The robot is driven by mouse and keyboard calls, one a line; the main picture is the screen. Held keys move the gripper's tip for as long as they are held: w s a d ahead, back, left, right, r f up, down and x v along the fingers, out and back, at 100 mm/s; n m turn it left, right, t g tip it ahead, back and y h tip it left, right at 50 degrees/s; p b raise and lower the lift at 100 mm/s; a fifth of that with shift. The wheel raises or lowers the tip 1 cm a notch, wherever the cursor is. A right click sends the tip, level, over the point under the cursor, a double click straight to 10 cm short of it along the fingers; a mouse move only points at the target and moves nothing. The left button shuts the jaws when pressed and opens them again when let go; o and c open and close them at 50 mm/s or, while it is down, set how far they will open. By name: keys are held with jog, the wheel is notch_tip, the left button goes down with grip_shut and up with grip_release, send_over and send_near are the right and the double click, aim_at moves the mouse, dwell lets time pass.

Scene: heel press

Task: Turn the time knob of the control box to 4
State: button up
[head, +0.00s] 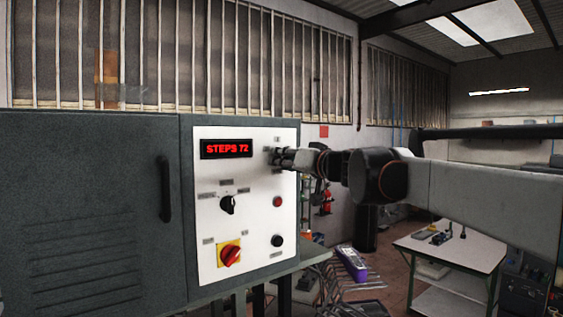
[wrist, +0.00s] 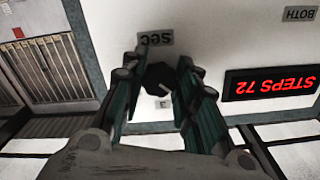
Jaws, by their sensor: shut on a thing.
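The control box has a white front panel (head: 208,270) with a red-lit display (head: 226,149) reading "STEPS 72". In the wrist view, which sees the panel upside down, the time knob (wrist: 159,76) is dark with a small pale mark, beside a label "SEC" (wrist: 155,39). My gripper (wrist: 158,84) has a finger on each side of this knob and is shut on it. In the head view my gripper (head: 276,157) is at the panel's upper right and hides the knob. The number the knob points to cannot be read.
Lower on the panel are a black selector (head: 228,204), a red-on-yellow switch (head: 229,254), a red button (head: 278,201) and a black button (head: 277,241). A grey cabinet door with a handle (head: 165,188) is at left. A white table (head: 470,249) stands at right.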

jog(key=m+b, duration=0.1)
jog(key=m, duration=0.6)
jog(key=m+b, duration=0.1)
jog(key=m, duration=0.6)
jog(key=shift+a+r, duration=0.1)
jog(key=shift+r, duration=0.1)
jog(key=m, duration=0.4)
jog(key=shift+m+b, duration=0.4)
jog(key=o, duration=1.1)
jog(key=shift+c, duration=0.2)
jog(key=shift+s+r, duration=0.1)
jog(key=shift+s, duration=0.05)
